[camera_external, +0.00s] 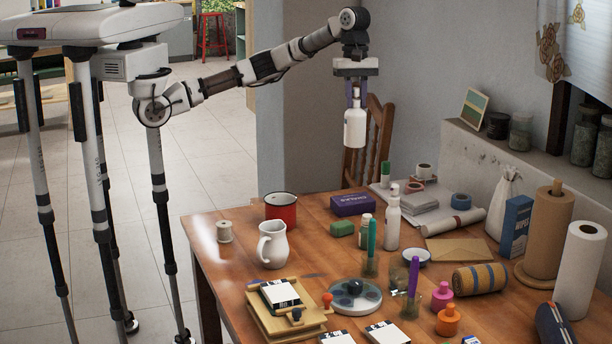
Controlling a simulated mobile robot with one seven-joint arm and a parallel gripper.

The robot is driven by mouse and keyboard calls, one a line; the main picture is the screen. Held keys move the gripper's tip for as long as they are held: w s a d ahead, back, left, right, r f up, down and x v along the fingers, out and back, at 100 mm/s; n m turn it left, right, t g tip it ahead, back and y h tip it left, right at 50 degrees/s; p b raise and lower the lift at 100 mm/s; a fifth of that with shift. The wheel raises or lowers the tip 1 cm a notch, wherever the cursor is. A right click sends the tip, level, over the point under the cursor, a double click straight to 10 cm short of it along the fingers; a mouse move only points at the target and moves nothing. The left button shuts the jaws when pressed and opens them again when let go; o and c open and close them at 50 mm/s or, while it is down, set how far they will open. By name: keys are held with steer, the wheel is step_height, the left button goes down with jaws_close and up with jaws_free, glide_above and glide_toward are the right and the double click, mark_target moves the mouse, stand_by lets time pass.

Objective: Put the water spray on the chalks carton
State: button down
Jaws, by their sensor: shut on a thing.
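My gripper (356,92) points down and is shut on the neck of a white bottle (355,128), which looks like the water spray. The bottle hangs upright, well above the table's far edge, in front of the wooden chair. A purple box with pale lettering (346,206), which looks like the chalks carton, lies on the table below the held bottle. The top of the purple box looks bare. Another white bottle with a narrow top (392,222) stands on the table to the right of the purple box.
The wooden table (232,262) is crowded. A red pot (281,207) and a white jug (272,246) stand left of the purple box. A green block (342,229) lies just in front of it. Paper stacks (410,200) lie to its right. Air around the held bottle is clear.

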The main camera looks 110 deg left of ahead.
step_height(320, 180, down, 15)
steer(key=p, duration=0.2)
steer(key=shift+f, duration=0.15)
steer(key=shift+f, duration=0.2)
steer(key=c, duration=1.2)
jaws_free()
steer(key=shift+r, duration=0.15)
